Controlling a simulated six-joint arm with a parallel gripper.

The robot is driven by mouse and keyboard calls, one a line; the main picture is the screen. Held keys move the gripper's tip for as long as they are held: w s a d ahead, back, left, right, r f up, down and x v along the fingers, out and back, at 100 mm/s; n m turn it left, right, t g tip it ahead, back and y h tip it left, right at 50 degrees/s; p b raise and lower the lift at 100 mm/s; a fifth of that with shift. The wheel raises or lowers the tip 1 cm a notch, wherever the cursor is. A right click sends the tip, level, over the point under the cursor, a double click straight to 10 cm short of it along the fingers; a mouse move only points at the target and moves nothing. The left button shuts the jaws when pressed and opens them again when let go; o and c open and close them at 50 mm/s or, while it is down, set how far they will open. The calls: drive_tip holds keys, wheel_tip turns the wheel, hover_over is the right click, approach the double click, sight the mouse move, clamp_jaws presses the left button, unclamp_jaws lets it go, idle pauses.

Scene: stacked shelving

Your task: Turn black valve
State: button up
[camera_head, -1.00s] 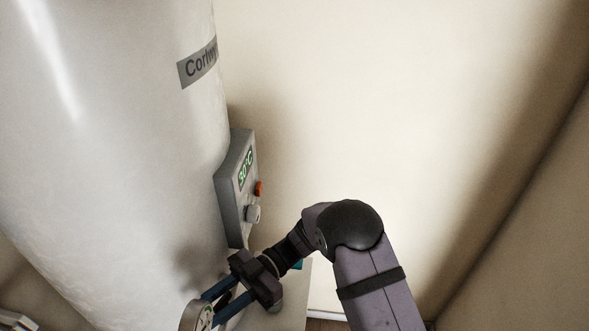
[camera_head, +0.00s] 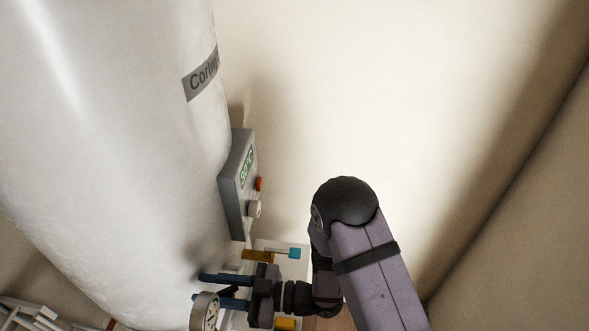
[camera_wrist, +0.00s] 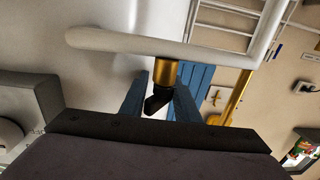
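The black valve (camera_wrist: 155,102) shows in the wrist view as a small dark handle below a brass fitting (camera_wrist: 166,73) on a white pipe. My gripper (camera_wrist: 162,88) has its two blue fingers apart, one on each side of the valve. I cannot tell whether either finger touches it. In the head view my gripper (camera_head: 208,289) points left, low beside the white tank, with a gap between its fingers. The valve cannot be made out clearly there.
The white tank (camera_head: 110,150) fills the left. A grey control box (camera_head: 238,185) with a display is on its side. A round gauge (camera_head: 205,311) sits just below my fingers. A turquoise-handled valve (camera_head: 294,253) is close above my gripper. Open wall lies to the right.

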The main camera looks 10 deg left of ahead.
sight(232, 290)
drive_tip(key=shift+m+t, duration=0.3)
drive_tip(key=d+b, duration=0.3)
drive_tip(key=d, duration=0.4)
drive_tip(key=shift+w+f, duration=0.1)
drive_tip(key=shift+w, duration=0.05)
drive_tip(key=shift+d+r, duration=0.1)
drive_tip(key=shift+r, duration=0.25)
drive_tip(key=r+n, duration=0.1)
drive_tip(key=r, duration=0.1)
drive_tip(key=w+a+r+n+y+b, duration=0.1)
drive_tip(key=r, duration=0.1)
drive_tip(key=a+r+n, duration=0.1)
drive_tip(key=r, duration=0.1)
drive_tip(key=shift+w+r+y+b, duration=0.15)
drive_tip(key=shift+w+y+b, duration=0.05)
drive_tip(key=shift+y+b, duration=0.1)
drive_tip(key=w+d+r+m+t+y+b, duration=0.15)
drive_tip(key=w+r+t+b, duration=0.3)
drive_tip(key=r, duration=0.75)
drive_tip(key=w+d+f+m+t+h, duration=0.1)
drive_tip(key=w+d+m+t+h, duration=0.5)
drive_tip(key=w, duration=0.8)
drive_tip(key=shift+d+f+m+t+h, duration=0.35)
drive_tip(key=shift+d+m+t, duration=1.15)
drive_tip(key=shift+m+t, duration=0.95)
drive_tip(key=shift+w+m+g, duration=0.15)
drive_tip(key=shift+m+g, duration=0.15)
drive_tip(key=shift+m, duration=0.1)
